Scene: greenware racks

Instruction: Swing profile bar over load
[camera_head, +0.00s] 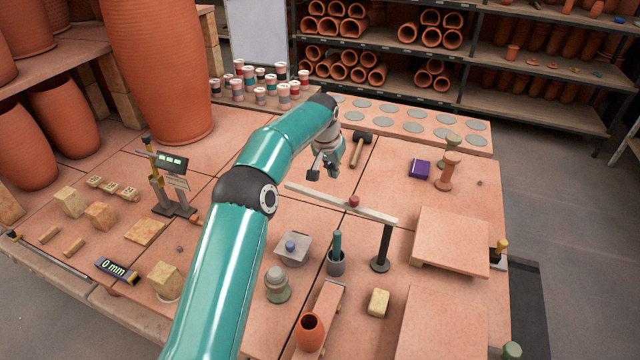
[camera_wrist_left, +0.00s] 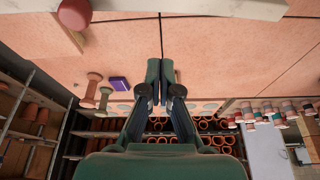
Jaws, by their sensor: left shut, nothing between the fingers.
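The profile bar (camera_head: 320,199) is a long pale bar with a red knob (camera_head: 353,201) on top. Its right end sits on a dark upright post (camera_head: 383,250) with a round base, and it reaches left and away across the table. My left gripper (camera_head: 322,174) is just beyond the bar's far left part, apart from the red knob. In the left wrist view its fingers (camera_wrist_left: 160,72) are together and empty, with the red knob (camera_wrist_left: 73,14) at upper left. My right gripper is out of view.
A grey cup with a green handle (camera_head: 336,262) stands below the bar. A mallet (camera_head: 359,148) lies beyond my gripper, and a purple box (camera_head: 419,169) is farther right. A raised square slab (camera_head: 452,240) lies right of the post. Shelves of clay pipes stand behind.

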